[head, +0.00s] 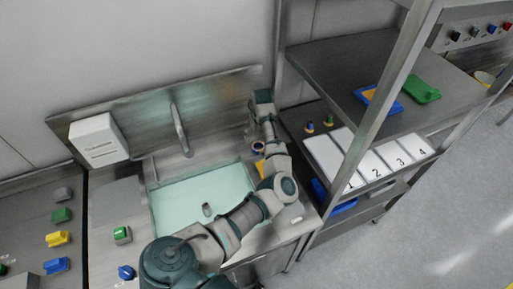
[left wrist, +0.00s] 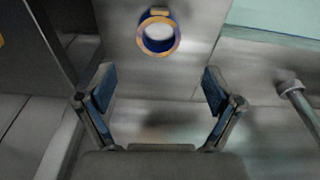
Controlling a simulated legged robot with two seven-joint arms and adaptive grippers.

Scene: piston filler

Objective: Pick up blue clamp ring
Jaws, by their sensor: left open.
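A blue ring with a yellow-orange rim (left wrist: 158,51) lies on the bare steel counter in the left wrist view, top middle. In the head view a small part of it (head: 258,147) shows to the right of the sink, partly hidden by my left arm. My left gripper (left wrist: 158,90) is open and empty, its two fingers apart, with the ring beyond them and roughly centred between them. In the head view the left gripper (head: 250,134) is small and partly hidden behind my arm, near the counter's back right. My right gripper is not in view.
The sink basin (head: 185,190) is left of my arm, with a faucet (head: 180,130) behind it. A steel shelf (head: 330,65) with blue and green items stands close on the right. Several coloured parts lie on the left counter (head: 30,220).

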